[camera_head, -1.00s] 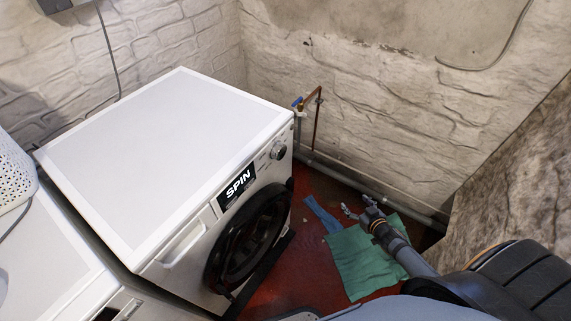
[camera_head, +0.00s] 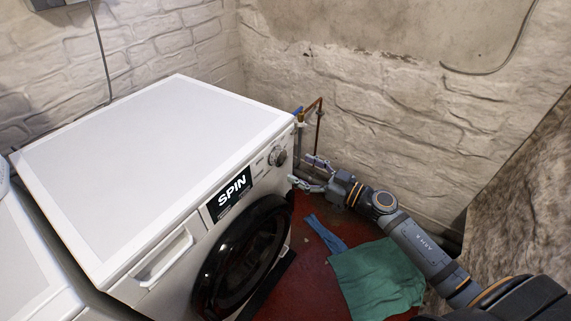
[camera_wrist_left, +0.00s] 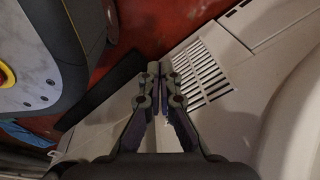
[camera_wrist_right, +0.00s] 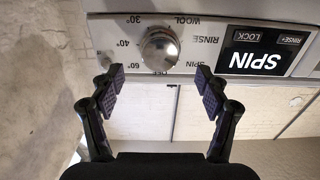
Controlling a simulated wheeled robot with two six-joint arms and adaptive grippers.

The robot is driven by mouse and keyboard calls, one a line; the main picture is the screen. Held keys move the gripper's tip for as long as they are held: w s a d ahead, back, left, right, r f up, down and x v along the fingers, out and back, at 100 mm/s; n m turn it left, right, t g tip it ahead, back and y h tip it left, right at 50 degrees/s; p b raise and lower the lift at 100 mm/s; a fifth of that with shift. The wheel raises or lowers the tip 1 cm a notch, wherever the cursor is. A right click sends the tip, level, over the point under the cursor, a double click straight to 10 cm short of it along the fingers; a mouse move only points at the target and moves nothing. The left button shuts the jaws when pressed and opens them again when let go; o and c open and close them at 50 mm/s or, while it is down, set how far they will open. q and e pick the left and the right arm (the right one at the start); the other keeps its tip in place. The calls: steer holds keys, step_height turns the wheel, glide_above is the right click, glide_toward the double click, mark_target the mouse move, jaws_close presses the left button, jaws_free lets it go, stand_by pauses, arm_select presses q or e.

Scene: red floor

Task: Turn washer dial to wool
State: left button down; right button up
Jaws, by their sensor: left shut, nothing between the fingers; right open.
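The white washer (camera_head: 150,150) stands at the left with its top, front panel and dark round door in view. Its silver dial (camera_head: 278,156) is at the right end of the panel, beside the black SPIN display (camera_head: 230,194). In the right wrist view the dial (camera_wrist_right: 159,48) shows large, with WOOL, RINSE, 30, 40 and 60 marked around it; that view is upside down. My right gripper (camera_head: 306,172) is open and empty, just right of the dial, fingers toward the panel and apart from it. My left gripper (camera_wrist_left: 155,70) is shut and empty near a pale vented surface.
A green cloth (camera_head: 375,280) and a blue cloth (camera_head: 325,233) lie on the red floor. A copper pipe (camera_head: 318,125) and a blue-handled valve run along the brick wall behind the washer. Another white appliance (camera_head: 30,265) stands at the lower left.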

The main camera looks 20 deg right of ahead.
mark_target(282, 159)
steer(key=x, duration=0.5)
steer(key=shift+w+a, duration=0.35)
steer(key=shift+w, duration=0.05)
arm_select(q)
steer(key=shift+w+r, duration=0.1)
steer(key=shift+w, duration=0.2)
arm_select(e)
steer(key=shift+c, duration=0.6)
steer(key=c, duration=1.1)
arm_select(q)
steer(key=shift+r, duration=0.1)
arm_select(e)
steer(key=shift+o, duration=0.2)
arm_select(q)
steer(key=shift+r, duration=0.1)
arm_select(e)
steer(key=shift+r, duration=0.1)
